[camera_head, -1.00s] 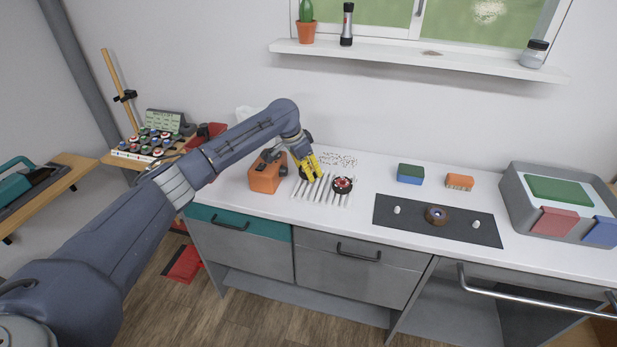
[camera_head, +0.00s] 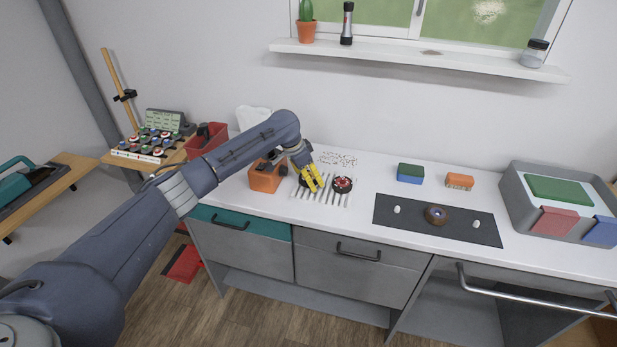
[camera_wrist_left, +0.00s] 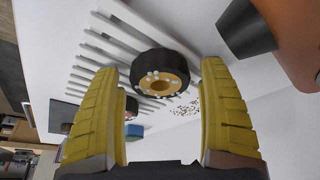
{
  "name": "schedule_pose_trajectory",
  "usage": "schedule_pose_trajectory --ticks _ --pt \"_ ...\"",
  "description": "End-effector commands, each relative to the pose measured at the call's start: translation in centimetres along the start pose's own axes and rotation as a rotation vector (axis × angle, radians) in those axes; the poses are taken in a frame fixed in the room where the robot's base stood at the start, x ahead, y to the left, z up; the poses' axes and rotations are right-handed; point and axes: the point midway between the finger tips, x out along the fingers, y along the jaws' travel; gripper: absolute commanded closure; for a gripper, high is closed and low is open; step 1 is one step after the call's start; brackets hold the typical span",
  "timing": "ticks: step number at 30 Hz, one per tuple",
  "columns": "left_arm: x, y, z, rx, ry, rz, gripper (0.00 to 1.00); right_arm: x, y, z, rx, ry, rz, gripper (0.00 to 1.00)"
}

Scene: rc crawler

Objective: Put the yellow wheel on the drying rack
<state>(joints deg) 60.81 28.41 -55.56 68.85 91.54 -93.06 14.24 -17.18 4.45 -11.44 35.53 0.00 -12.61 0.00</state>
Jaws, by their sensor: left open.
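The yellow wheel, a black tyre with a yellow-orange hub dotted with white spots (camera_wrist_left: 160,84), rests on the white slats of the drying rack (camera_wrist_left: 105,45) in the left wrist view. My left gripper (camera_wrist_left: 165,110) is open and empty, its yellow fingers spread to either side of the wheel in that view with no visible grip. In the head view the gripper (camera_head: 312,180) is over the left part of the rack (camera_head: 322,196) and mostly hides that wheel. A red-hubbed wheel (camera_head: 342,184) sits on the rack's right part. My right gripper is not in view.
An orange tool block (camera_head: 264,178) stands close left of the gripper. A dark mat (camera_head: 400,222) to the right holds another wheel (camera_head: 436,214) and two small white objects. A blue-green sponge (camera_head: 410,174), an orange brush (camera_head: 459,181) and a grey basin (camera_head: 515,205) are farther right.

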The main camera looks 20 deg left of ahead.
Motion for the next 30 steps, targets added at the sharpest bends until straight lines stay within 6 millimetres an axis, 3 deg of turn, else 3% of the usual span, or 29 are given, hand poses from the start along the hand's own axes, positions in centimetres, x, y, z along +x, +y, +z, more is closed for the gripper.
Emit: schedule_pose_trajectory --ticks 8,21,30 --pt "-1.0 -0.1 -0.1 0.001 0.001 -0.002 0.23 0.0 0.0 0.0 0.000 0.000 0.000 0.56" --pt "-8.3 -0.1 -0.1 0.002 0.002 -0.003 0.23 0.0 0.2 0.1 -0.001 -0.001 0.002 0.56" --pt "-11.6 0.0 -0.1 0.002 0.000 -0.001 0.23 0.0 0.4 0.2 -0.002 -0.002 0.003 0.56"
